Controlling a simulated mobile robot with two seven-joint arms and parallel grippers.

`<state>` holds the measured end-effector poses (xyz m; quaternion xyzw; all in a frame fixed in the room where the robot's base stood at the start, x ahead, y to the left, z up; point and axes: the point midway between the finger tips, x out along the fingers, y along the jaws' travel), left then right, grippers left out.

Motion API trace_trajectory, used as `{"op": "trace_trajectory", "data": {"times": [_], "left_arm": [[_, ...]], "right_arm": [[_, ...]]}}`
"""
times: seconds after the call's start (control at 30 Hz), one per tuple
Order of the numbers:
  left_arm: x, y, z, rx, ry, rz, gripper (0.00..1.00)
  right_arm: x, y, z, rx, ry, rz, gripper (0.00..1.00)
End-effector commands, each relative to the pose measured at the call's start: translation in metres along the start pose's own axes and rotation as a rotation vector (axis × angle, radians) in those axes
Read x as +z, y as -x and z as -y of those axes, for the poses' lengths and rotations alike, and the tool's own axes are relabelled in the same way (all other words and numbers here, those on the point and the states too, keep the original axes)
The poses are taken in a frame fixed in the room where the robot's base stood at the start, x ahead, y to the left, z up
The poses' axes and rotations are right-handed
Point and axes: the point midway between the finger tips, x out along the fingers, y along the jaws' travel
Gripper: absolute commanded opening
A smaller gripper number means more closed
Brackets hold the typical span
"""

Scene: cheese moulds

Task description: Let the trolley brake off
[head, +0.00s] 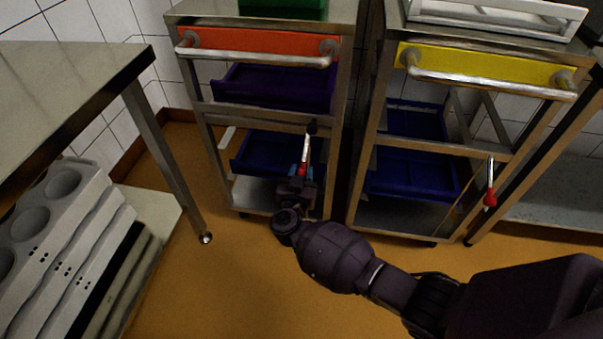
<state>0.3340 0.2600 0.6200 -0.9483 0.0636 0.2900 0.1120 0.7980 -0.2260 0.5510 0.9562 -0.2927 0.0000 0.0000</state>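Two metal trolleys stand side by side. The left trolley (270,112) has an orange front panel, and the right trolley (480,75) has a yellow one. Each has a silver brake lever with a red knob. The left trolley's lever (307,146) hangs down, with its red knob (302,170) at the lower end. My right gripper (301,172) is at this knob, with a fingertip showing on each side. I cannot tell whether the fingers press on it. The right trolley's lever (491,178) also hangs down, its knob free. My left gripper is out of view.
The trolleys hold blue crates (265,150) and a purple crate (275,88). A steel table (70,75) stands at the left, with grey moulds (60,225) below it. A push handle (258,58) crosses the left trolley's front. The orange floor before the trolleys is clear.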

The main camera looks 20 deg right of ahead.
Motion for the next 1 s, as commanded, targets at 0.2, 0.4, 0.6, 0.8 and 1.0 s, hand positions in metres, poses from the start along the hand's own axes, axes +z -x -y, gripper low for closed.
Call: {"op": "trace_trajectory", "data": {"times": [0.2, 0.4, 0.6, 0.8, 1.0], "left_arm": [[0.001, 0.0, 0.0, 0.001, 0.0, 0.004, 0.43], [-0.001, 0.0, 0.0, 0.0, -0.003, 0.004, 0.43], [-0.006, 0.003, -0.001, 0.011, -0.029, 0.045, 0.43], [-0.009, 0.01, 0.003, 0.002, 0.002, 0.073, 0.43], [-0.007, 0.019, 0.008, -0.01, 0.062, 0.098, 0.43]], "right_arm": [[0.0, 0.0, 0.0, 0.0, 0.0, 0.0, 0.0], [-0.003, 0.0, 0.0, 0.001, -0.001, 0.006, 0.0], [-0.013, 0.001, 0.002, 0.001, -0.006, 0.041, 0.0], [-0.028, 0.004, 0.004, 0.001, -0.013, 0.114, 0.0], [-0.039, 0.007, 0.004, -0.001, -0.014, 0.216, 0.0]]}}
